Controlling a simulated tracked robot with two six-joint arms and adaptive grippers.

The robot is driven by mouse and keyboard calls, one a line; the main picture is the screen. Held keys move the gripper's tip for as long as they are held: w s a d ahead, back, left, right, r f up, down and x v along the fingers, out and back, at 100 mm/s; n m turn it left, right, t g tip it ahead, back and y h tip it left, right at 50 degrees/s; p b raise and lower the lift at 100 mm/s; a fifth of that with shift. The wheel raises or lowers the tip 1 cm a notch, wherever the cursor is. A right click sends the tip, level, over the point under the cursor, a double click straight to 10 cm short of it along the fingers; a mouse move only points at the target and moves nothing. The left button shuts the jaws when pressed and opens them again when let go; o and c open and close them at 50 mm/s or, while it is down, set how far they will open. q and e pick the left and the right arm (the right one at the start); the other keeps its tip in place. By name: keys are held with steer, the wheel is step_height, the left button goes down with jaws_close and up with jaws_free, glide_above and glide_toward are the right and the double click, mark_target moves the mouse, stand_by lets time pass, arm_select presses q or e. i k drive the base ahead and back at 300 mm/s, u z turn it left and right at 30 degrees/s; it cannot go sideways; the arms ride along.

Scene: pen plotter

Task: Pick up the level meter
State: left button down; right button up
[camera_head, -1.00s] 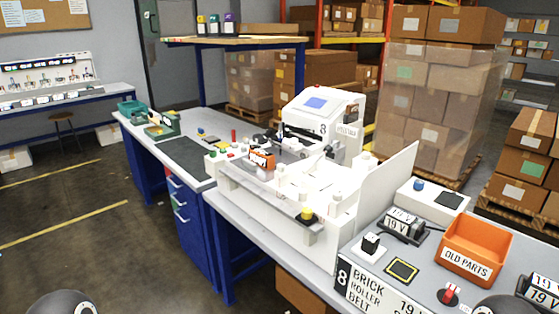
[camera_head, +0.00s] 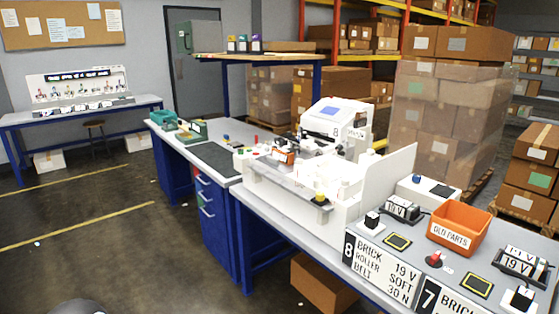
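I cannot make out for certain which item is the level meter. A white pen plotter (camera_head: 300,196) with a blue screen and the number 8 stands on the grey workbench. A small orange device (camera_head: 284,156) sits on top of the plotter among small dark and white parts; its details are too small to read. A yellow-topped knob (camera_head: 320,197) is at the plotter's front corner. Neither gripper shows in the head view. A dark rounded part of my own body shows at the bottom left edge.
A dark mat (camera_head: 217,158) and green tools (camera_head: 192,131) lie on the left bench. A cardboard box (camera_head: 322,284) sits under the bench.

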mark_target(285, 156)
steer(key=u, duration=0.5)
steer(key=i, duration=1.75)
steer(key=z, duration=1.45)
steer(key=k, duration=1.05)
steer(key=u, duration=1)
